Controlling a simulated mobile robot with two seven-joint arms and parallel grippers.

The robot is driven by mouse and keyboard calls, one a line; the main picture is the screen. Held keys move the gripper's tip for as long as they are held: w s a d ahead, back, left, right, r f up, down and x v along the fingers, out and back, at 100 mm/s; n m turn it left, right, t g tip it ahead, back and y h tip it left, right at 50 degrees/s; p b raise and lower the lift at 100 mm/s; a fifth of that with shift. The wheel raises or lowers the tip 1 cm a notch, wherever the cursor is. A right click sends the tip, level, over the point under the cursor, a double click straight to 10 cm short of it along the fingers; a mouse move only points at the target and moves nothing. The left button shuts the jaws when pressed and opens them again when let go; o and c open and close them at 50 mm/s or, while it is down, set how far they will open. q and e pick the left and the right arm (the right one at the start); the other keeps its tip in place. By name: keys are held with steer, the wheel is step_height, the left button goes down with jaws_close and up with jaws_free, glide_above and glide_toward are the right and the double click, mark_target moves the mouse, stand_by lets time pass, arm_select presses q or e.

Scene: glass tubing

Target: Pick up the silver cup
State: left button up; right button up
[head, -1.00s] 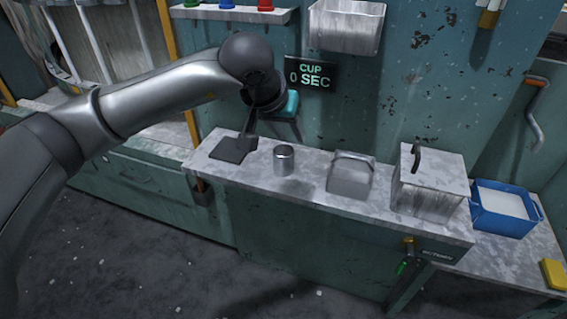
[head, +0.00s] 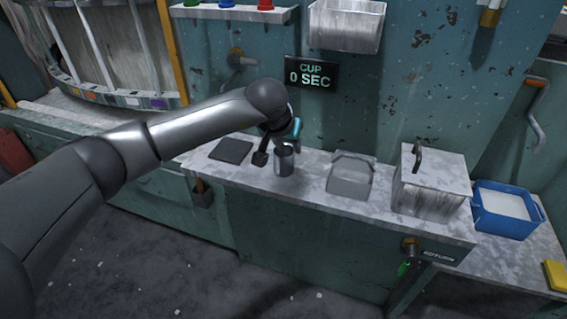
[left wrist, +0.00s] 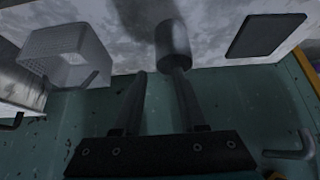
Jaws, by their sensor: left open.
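The silver cup (head: 284,162) stands upright on the grey metal counter (head: 310,185). My left gripper (head: 273,148) is open and low over the counter, right at the cup. One dark finger shows just left of the cup in the head view; the other is largely hidden. In the left wrist view, the cup (left wrist: 172,42) lies just beyond the fingertips of my left gripper (left wrist: 159,70). It is nearer the right-hand finger there and overlaps its tip; I cannot tell whether they touch. My right gripper is not in view.
A dark flat pad (head: 231,151) lies left of the cup. To its right stand a grey metal container (head: 350,177), a lidded metal box (head: 430,185) and a blue tub (head: 503,218). A sign (head: 311,74) reading "CUP 0 SEC" hangs on the wall behind.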

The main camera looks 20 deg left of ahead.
mark_target(292, 153)
arm_select(q)
steer(key=shift+x, duration=1.95)
steer(key=shift+d, duration=0.1)
jaws_close()
